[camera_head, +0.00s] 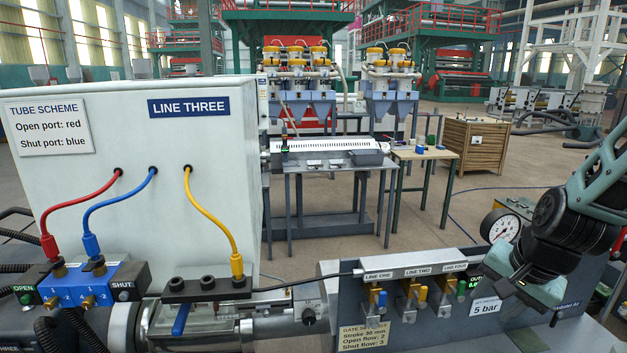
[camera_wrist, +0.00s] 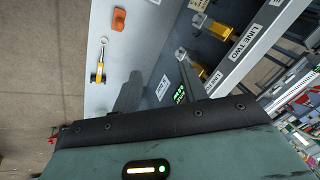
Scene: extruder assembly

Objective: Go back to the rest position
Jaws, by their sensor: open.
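My gripper (camera_head: 530,285) hangs at the right of the head view, by the right end of the grey valve panel (camera_head: 405,325) and near the "5 bar" label (camera_head: 485,307). In the wrist view my gripper (camera_wrist: 158,88) has its two dark fingers spread, with nothing seen between them. Behind the fingers are a pale surface and the panel with yellow-handled valves (camera_wrist: 218,30).
A pressure gauge (camera_head: 501,226) stands just left of my wrist. The white LINE THREE cabinet (camera_head: 150,200) with red, blue and yellow tubes fills the left. In the wrist view an orange piece (camera_wrist: 119,19) and a yellow-handled tool (camera_wrist: 100,62) lie on the pale surface.

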